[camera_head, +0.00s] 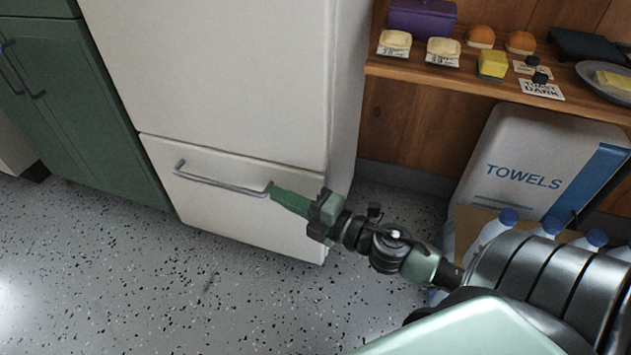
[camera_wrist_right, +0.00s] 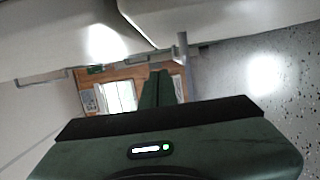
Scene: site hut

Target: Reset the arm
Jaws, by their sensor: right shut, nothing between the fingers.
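My right gripper (camera_head: 274,191) reaches in from the lower right in the head view. Its green fingers are shut with nothing between them. Its tips are beside the right end of the grey bar handle (camera_head: 222,186) on the white fridge's lower drawer (camera_head: 235,210). I cannot tell whether they touch it. The drawer looks closed. In the right wrist view the closed fingers (camera_wrist_right: 157,88) point away from the camera, and a grey bar (camera_wrist_right: 186,62) stands just right of them. My left gripper is not in view.
A green cabinet (camera_head: 75,100) stands left of the fridge. A wooden shelf (camera_head: 460,78) with buns and small items is at upper right. Below it are a towels box (camera_head: 530,150) and several blue-capped bottles (camera_head: 487,232). The speckled floor (camera_head: 150,290) is clear at lower left.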

